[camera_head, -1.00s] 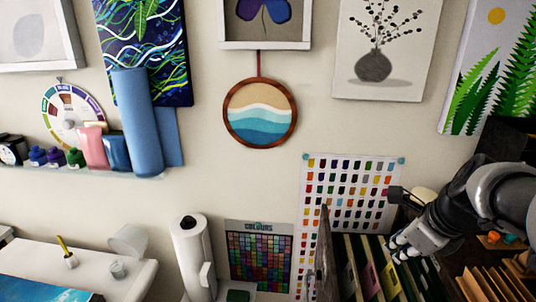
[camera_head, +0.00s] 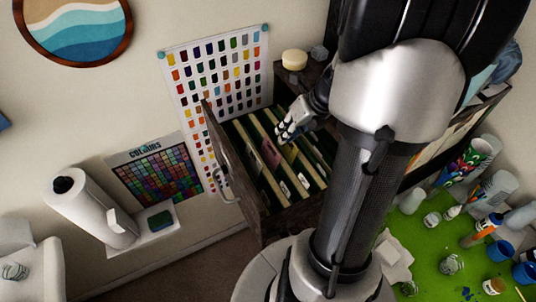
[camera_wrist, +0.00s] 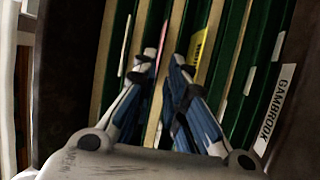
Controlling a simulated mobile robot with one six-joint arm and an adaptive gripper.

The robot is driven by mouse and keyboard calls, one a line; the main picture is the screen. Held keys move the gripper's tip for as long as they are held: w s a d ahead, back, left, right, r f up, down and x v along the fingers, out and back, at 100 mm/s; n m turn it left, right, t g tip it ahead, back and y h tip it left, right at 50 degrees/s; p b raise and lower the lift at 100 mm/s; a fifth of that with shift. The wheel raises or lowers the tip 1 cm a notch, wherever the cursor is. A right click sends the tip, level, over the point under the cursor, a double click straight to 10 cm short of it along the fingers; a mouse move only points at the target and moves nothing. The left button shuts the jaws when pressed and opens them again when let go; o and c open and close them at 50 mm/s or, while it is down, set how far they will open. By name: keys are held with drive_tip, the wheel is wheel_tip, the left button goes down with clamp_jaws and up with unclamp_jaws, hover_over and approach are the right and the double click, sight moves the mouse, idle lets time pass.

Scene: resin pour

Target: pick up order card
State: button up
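An open drawer (camera_head: 258,208) holds upright green hanging files (camera_head: 265,177) with pale dividers. A pink card (camera_head: 270,153) stands among them; its thin edge shows in the wrist view (camera_wrist: 137,36). A yellow card (camera_wrist: 201,47) with dark lettering stands right of my fingertips in the wrist view. I cannot tell which card is the order card. My gripper (camera_head: 286,131) is over the back part of the drawer, pointing down at the files. In the wrist view my gripper (camera_wrist: 164,62) has its fingertips a little apart, with a pale divider and green file between them and nothing visibly held.
A white label reading GAMBROOK (camera_wrist: 276,108) is on a file at the right. The dark drawer front has a metal handle (camera_head: 222,185). A paper towel roll (camera_head: 90,207) stands left. A green mat (camera_head: 425,255) with cups and jars lies right.

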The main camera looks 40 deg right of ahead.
drive_tip(key=x, duration=0.2)
drive_tip(key=shift+a+f, duration=0.1)
drive_tip(key=shift+f, duration=0.15)
drive_tip(key=b, duration=0.2)
hover_over(270, 154)
drive_tip(key=s+d, duration=0.1)
drive_tip(key=s, duration=0.1)
wheel_tip(270, 154, down, 4)
drive_tip(key=shift+d+f, duration=0.15)
drive_tip(key=shift+w+f, duration=0.3)
clamp_jaws()
drive_tip(key=shift+r, duration=0.1)
